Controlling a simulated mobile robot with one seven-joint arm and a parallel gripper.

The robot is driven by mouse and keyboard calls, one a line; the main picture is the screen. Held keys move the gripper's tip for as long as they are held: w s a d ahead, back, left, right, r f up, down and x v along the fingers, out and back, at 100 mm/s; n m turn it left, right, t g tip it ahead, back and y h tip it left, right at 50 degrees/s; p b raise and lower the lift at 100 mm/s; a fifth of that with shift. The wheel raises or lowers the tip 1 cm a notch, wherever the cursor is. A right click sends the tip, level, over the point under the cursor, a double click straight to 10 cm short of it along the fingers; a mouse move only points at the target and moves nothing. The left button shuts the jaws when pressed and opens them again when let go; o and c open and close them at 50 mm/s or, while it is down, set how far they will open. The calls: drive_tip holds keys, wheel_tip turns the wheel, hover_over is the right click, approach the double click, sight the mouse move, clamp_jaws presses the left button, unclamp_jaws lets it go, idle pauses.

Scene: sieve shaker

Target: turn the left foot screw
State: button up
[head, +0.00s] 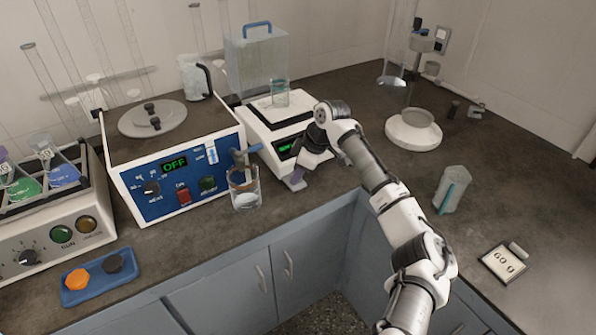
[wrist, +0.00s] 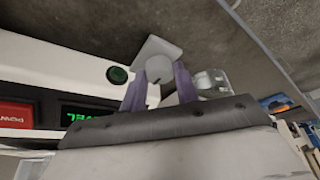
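The balance (head: 262,126) is a white box with a small green-lit display on its front, and it stands on the dark counter. In the wrist view its display (wrist: 90,113) appears upside down, with green lettering. The left foot screw (wrist: 160,69) is a pale grey round knob beside a flat light grey piece at the balance's corner. My gripper (head: 294,180) is low at the balance's front corner. In the wrist view my gripper (wrist: 161,80) has one purple finger on each side of the knob, seemingly touching it. In the head view the arm hides the knob.
A glass beaker (head: 244,190) stands close left of my gripper, in front of the blue-fronted unit (head: 180,172). Another beaker (head: 280,92) stands on the balance pan. The counter's front edge is near.

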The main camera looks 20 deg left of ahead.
drive_tip(key=c, duration=0.3)
drive_tip(key=m+t+p, duration=0.1)
drive_tip(key=m, duration=0.1)
drive_tip(key=m+p, duration=0.1)
drive_tip(key=m, duration=0.1)
drive_tip(key=shift+s+r+m+t, duration=0.15)
drive_tip(key=shift+m+t, duration=0.15)
drive_tip(key=shift+t, duration=0.1)
drive_tip(key=m+p, duration=0.1)
drive_tip(key=m, duration=0.1)
drive_tip(key=m+t+p, duration=0.1)
drive_tip(key=m, duration=0.1)
drive_tip(key=shift+s+a+t+h, duration=0.1)
drive_tip(key=shift+t+h, duration=0.2)
drive_tip(key=shift+h, duration=0.1)
drive_tip(key=shift+m+t+h+p, duration=0.4)
drive_tip(key=shift+m+p, duration=0.65)
drive_tip(key=shift+m, duration=0.55)
drive_tip(key=o, duration=1)
drive_tip(key=shift+c, duration=0.2)
